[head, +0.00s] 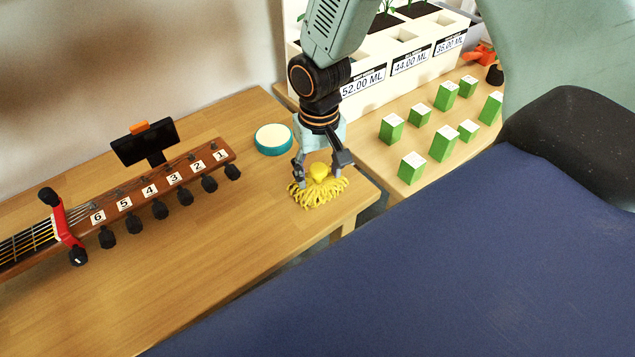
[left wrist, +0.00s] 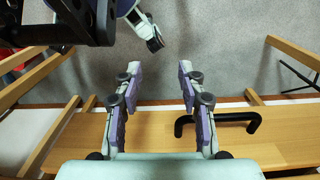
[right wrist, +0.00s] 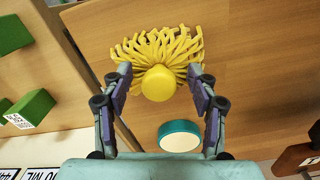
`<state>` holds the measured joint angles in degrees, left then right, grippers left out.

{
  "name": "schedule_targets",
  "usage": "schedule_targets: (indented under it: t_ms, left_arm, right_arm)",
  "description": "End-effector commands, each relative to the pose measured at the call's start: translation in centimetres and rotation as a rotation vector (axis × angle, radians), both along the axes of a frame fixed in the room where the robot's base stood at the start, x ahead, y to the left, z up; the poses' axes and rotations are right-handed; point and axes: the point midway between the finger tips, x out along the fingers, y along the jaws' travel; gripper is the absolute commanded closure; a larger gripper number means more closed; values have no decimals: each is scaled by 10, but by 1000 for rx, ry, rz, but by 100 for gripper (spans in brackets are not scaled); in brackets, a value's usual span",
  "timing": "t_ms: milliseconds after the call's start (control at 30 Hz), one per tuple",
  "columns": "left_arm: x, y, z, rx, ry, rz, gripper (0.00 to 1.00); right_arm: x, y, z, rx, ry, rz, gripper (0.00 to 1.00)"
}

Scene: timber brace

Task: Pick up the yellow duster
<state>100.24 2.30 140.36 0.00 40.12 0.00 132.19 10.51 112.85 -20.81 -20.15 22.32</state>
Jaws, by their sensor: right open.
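The yellow duster (head: 318,190) lies on the wooden table near its right corner, with a round knob on top and a fringe of strands spread around it. My right gripper (head: 325,166) is above it, pointing down, with its fingers apart on either side of the knob. In the right wrist view the duster's knob (right wrist: 158,84) sits between the open fingertips (right wrist: 160,82), with the strands fanned beyond; I cannot tell whether the fingers touch it. My left gripper (left wrist: 155,75) is open and empty in the left wrist view, away from the duster.
A round teal-and-white tin (head: 273,139) stands just left of the duster. A guitar neck (head: 150,190) with numbered pegs and a clipped-on black device lies further left. Several green blocks (head: 412,167) and white planters (head: 400,65) stand on the table to the right.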

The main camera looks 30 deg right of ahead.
Motion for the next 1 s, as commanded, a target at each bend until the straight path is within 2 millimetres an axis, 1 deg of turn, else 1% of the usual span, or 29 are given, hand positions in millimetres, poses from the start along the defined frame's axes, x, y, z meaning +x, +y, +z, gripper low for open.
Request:
schedule_targets:
  t_ms: [167, 833, 867, 1000]
  left_arm:
    - [0, 0, 1, 0, 1, 0, 60]
    - [0, 0, 1, 0, 0, 0, 60]
    - [0, 0, 1, 0, 0, 0, 60]
    - [0, 0, 1, 0, 0, 0, 60]
  right_arm:
    - [2, 0, 1, 0, -1, 0, 42]
    - [2, 0, 1, 0, -1, 0, 98]
    - [2, 0, 1, 0, -1, 0, 100]
    - [2, 0, 1, 0, -1, 0, 100]
